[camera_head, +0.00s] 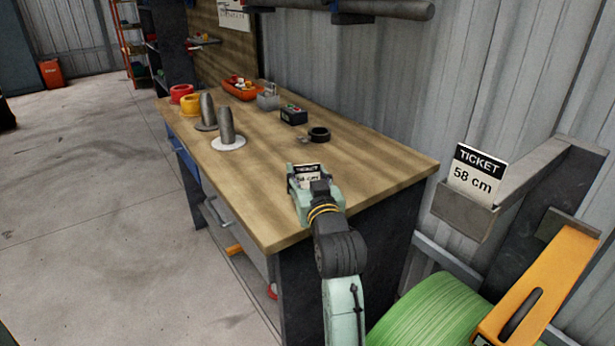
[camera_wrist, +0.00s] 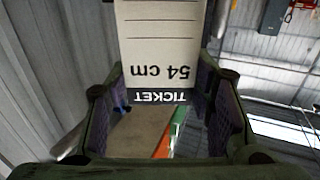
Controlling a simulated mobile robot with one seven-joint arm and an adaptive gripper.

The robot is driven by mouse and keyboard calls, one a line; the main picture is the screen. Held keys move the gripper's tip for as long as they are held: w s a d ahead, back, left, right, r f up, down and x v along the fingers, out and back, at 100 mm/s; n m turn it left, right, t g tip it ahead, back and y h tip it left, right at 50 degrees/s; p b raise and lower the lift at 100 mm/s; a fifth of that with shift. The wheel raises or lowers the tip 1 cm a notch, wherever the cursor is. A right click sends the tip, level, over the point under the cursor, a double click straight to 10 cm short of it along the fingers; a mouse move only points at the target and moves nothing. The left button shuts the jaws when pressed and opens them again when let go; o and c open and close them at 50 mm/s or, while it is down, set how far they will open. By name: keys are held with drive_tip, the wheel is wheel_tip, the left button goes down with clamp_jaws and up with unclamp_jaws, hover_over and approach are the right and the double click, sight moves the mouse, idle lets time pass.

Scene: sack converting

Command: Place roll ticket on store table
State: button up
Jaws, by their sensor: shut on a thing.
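My gripper (camera_head: 302,172) is over the near right part of the wooden-topped table (camera_head: 370,160), shut on a white ticket with a black band (camera_head: 308,178). The wrist view shows this roll ticket (camera_wrist: 172,48) upside down between the fingers (camera_wrist: 168,100), reading "TICKET" and "54 cm". In the head view its print is too small to read surely. Whether the ticket touches the tabletop cannot be told. Another ticket (camera_head: 475,172), reading "58 cm", stands in a grey metal holder (camera_head: 462,212) at the right.
A black ring (camera_head: 319,134), a dark box (camera_head: 293,115), two grey cones (camera_head: 226,128), yellow and red rolls (camera_head: 190,103) and an orange tray (camera_head: 240,89) stand farther back on the table. A green roll (camera_head: 425,315) and orange arm (camera_head: 540,285) are at lower right. The tabletop's front middle is clear.

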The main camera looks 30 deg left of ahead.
drive_tip(key=shift+f, duration=0.2)
drive_tip(key=o, duration=0.8)
drive_tip(key=shift+c, duration=0.2)
drive_tip(key=shift+r, duration=0.2)
drive_tip(key=p+v, duration=1.2)
